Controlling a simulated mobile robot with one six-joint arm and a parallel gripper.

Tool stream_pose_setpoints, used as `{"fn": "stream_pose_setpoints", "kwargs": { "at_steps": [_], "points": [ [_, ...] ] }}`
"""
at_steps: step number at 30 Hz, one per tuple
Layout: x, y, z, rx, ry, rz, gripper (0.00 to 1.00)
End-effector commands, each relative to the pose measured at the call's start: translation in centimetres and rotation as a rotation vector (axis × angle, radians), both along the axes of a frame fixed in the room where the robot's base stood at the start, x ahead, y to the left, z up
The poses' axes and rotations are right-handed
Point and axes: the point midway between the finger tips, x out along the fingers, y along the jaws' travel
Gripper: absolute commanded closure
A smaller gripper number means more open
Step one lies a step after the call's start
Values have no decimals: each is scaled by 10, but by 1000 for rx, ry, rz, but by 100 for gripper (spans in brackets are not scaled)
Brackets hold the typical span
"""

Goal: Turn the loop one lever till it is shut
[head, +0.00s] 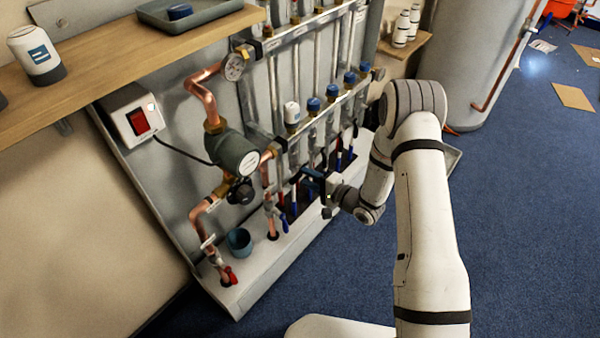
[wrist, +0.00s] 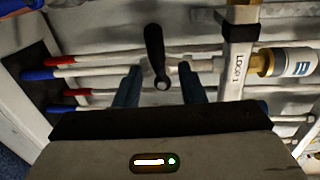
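The loop one lever (wrist: 154,52) is a black handle on a round pivot in the wrist view. It points up the picture, across the pipe that runs sideways. A bar marked LOOP 1 (wrist: 238,68) stands to its right. My gripper (wrist: 160,72) is open, with one blue finger on each side of the lever's pivot end. The handle reaches beyond the fingertips, and I see a gap on both sides. In the head view my gripper (head: 313,178) is low at the front of the manifold (head: 318,115); there I cannot clearly make out the lever.
A white cap (wrist: 292,62) sits right of the label. Red and blue-ended pipes (wrist: 80,62) run close by. In the head view, a pump (head: 236,152), a red-handled valve (head: 231,276) and a blue cup (head: 239,241) are left of my gripper.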

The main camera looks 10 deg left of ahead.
Motion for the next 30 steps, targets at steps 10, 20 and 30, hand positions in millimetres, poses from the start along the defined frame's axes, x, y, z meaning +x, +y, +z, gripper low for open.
{"fn": "stream_pose_setpoints", "kwargs": {
  "at_steps": [10, 20, 30],
  "points": [
    [-16, -34, 6, 1, -1, -3, 64],
    [-16, -35, 6, 2, -1, -2, 64],
    [-1, -43, 34, -109, -62, -36, 64]
  ]
}}
